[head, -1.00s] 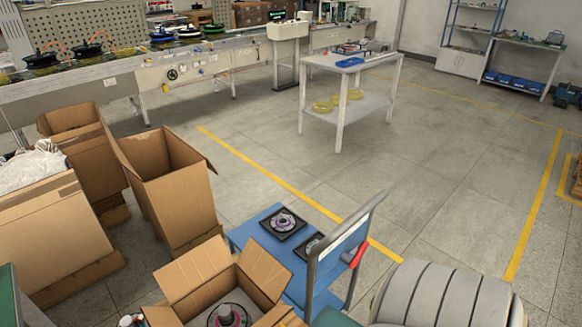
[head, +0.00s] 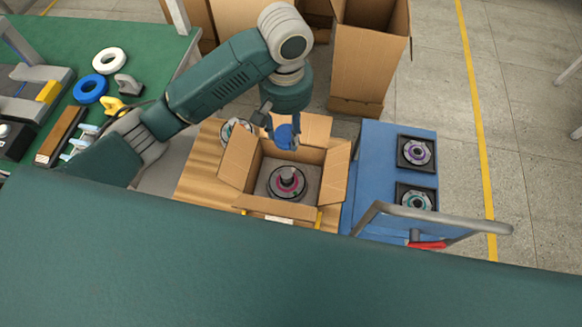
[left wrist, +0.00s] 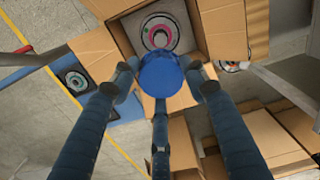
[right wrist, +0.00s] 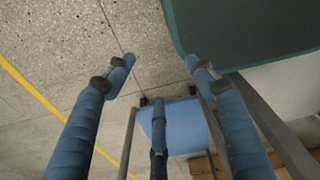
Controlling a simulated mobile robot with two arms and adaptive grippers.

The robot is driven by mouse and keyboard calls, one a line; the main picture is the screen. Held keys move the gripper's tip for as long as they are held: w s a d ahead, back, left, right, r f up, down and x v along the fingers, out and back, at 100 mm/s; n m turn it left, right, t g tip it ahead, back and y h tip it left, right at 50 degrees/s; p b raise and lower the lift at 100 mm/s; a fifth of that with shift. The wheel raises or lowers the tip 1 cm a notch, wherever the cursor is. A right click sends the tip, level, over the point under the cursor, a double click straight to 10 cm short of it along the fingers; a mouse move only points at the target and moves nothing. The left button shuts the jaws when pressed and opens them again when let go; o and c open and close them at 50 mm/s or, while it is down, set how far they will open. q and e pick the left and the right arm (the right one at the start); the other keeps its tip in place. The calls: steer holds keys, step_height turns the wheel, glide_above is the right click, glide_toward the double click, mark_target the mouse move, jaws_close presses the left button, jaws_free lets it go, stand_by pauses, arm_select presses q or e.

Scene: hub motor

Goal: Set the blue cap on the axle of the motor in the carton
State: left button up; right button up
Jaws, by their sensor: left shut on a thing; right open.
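The blue cap (head: 285,136) is held in my left gripper (head: 284,133), above the far side of the open carton (head: 236,172). In the left wrist view the cap (left wrist: 160,75) sits between the fingers (left wrist: 160,85). The motor (head: 287,182) lies in the carton with its axle (head: 288,173) pointing up and a pink ring around it. The motor also shows in the left wrist view (left wrist: 158,33), partly covered by the cap. The cap is apart from the axle. My right gripper (right wrist: 158,78) is open and empty over the floor and the blue cart (right wrist: 180,125).
The carton's flaps stand open around it on a wooden surface (head: 195,180). Another motor (head: 237,132) lies behind its left flap. The blue cart (head: 370,165) at the right bears two motors in black trays (head: 417,152). A green bench (head: 60,60) with rings and tools is at the left.

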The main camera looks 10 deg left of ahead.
arm_select(q)
step_height(320, 180, down, 6)
glide_above(287, 174)
step_height(287, 174, down, 10)
steer(key=shift+r, duration=0.15)
step_height(287, 174, down, 4)
steer(key=shift+f, duration=0.1)
steer(key=shift+c, duration=0.2)
steer(key=shift+f, duration=0.25)
steer(key=o, duration=0.9)
steer(key=shift+c, duration=0.2)
arm_select(e)
steer(key=shift+s+a, duration=0.2)
steer(key=shift+a, duration=0.3)
steer(key=shift+s+a, duration=0.2)
steer(key=shift+a, duration=0.3)
